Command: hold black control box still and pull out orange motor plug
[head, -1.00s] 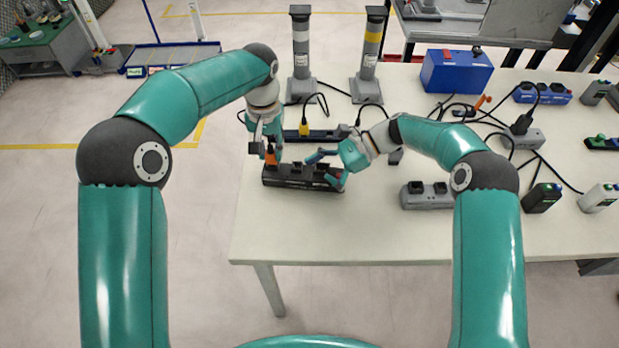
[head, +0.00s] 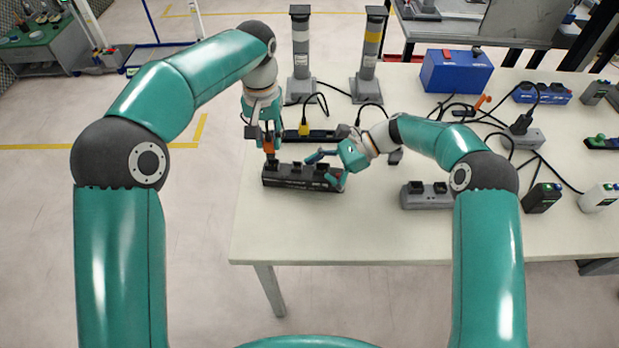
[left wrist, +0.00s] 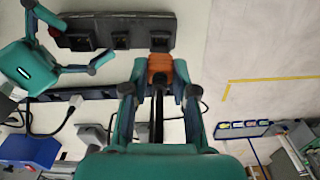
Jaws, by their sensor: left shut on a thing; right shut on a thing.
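The black control box (head: 300,179) lies on the table with a row of sockets on top; it also shows in the left wrist view (left wrist: 139,33). My right gripper (head: 328,168) is shut on the box at its right end. My left gripper (head: 267,140) is shut on the orange motor plug (head: 269,147), above the box's left end. In the left wrist view the orange plug (left wrist: 160,69) sits between the fingers (left wrist: 158,92), its black cable running back toward me. The plug's tip is close to the end socket; a small gap seems to show in the head view.
A dark power strip with a yellow plug (head: 304,127) lies behind the box. Two grey posts (head: 301,55) stand at the back. A grey socket block (head: 427,196) is to the right, and a blue case (head: 456,72) behind. The table front is clear.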

